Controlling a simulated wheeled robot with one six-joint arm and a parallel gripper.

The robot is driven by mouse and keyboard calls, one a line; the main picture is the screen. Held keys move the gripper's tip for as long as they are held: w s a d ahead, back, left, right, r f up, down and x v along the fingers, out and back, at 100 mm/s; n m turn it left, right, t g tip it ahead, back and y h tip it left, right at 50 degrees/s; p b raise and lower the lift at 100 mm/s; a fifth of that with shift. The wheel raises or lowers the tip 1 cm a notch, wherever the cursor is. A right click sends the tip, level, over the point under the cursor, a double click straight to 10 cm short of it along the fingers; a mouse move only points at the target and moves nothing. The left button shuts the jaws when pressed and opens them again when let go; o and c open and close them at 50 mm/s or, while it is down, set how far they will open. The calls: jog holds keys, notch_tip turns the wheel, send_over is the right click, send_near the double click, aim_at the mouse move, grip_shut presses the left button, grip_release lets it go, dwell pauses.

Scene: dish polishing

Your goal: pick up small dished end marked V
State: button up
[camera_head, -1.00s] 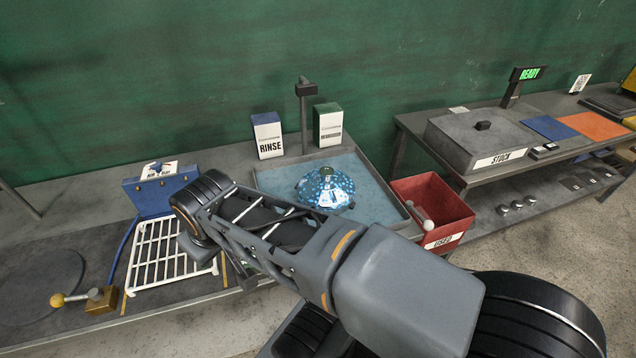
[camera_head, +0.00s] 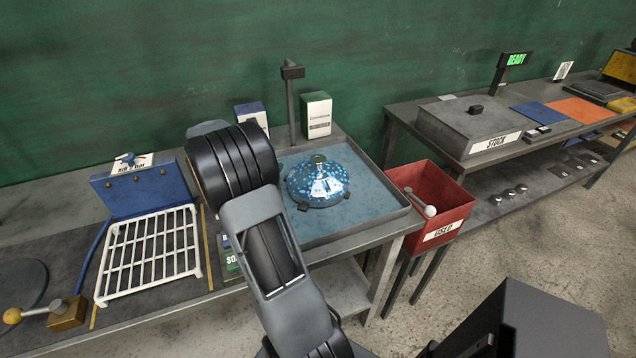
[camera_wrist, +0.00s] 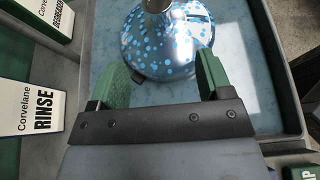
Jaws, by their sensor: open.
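A shiny dished end (camera_head: 318,182) with blue speckles sits dome up in the shallow blue-floored tray (camera_head: 372,222). A small knob or post stands on its top, and small dark feet show at its rim. A pale mark shows on its face, but I cannot read a letter. In the wrist view the dished end (camera_wrist: 168,35) lies at the top of the picture, just beyond the green pads. My gripper (camera_wrist: 163,68) is open and empty, its pads spread on either side below the dome. In the head view my arm hides the gripper.
Rinse (camera_wrist: 38,115) and degreaser boxes stand behind the tray, near a dark post (camera_head: 291,105). A white rack (camera_head: 150,252) and blue air box (camera_head: 146,187) are left. A red USED bin (camera_head: 432,205) stands right of the tray, before the STOCK box (camera_head: 474,127).

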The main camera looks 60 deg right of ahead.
aim_at(311, 160)
jog(key=x, duration=0.8)
jog(key=shift+d+r, duration=0.1)
jog(key=shift+d, duration=0.1)
jog(key=shift+p+x, duration=0.7)
jog(key=shift+x, duration=2.3)
jog(key=shift+r, duration=0.1)
grip_shut()
jog(key=shift+r, duration=0.2)
